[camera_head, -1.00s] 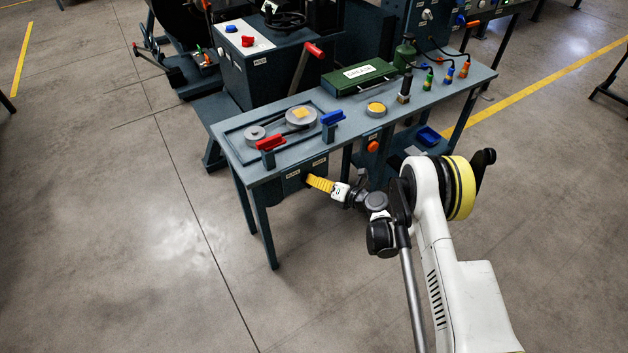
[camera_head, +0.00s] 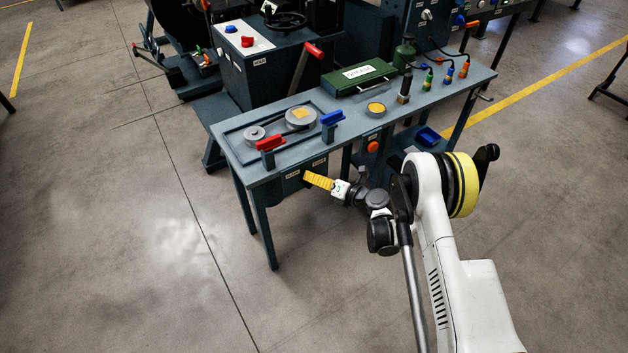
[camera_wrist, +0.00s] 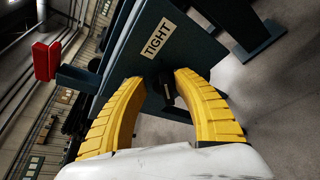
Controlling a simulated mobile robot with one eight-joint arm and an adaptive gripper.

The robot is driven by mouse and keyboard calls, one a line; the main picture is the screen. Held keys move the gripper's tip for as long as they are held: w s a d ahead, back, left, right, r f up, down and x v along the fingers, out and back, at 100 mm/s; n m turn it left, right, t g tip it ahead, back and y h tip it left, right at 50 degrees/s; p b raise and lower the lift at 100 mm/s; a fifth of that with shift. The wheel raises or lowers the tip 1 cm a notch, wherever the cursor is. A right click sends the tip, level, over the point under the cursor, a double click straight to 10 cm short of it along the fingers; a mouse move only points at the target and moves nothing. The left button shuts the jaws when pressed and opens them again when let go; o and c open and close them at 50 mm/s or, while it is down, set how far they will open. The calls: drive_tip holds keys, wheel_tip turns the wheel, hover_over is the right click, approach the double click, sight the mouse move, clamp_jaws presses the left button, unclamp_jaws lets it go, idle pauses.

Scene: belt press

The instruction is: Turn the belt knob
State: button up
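The belt knob (camera_wrist: 168,90) is a small dark knob on the dark front panel below a "TIGHT" label (camera_wrist: 157,39). In the wrist view it lies between the yellow fingers of my gripper (camera_wrist: 161,80). The fingers are apart, with a visible gap at the left finger; I cannot tell whether the right finger touches the knob. In the head view my gripper (camera_head: 307,177) is at the front panel under the tabletop, and the fingers hide the knob there.
The bench (camera_head: 235,155) carries pulleys (camera_head: 299,118), a red handle (camera_head: 270,143), a blue handle (camera_head: 332,117), a yellow button (camera_head: 376,108) and a green grease box (camera_head: 360,75). An orange knob (camera_head: 372,146) is right of my gripper. Floor in front is clear.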

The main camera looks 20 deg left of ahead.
wheel_tip(320, 180, up, 9)
drive_tip(key=shift+f, duration=0.1)
idle(0.3)
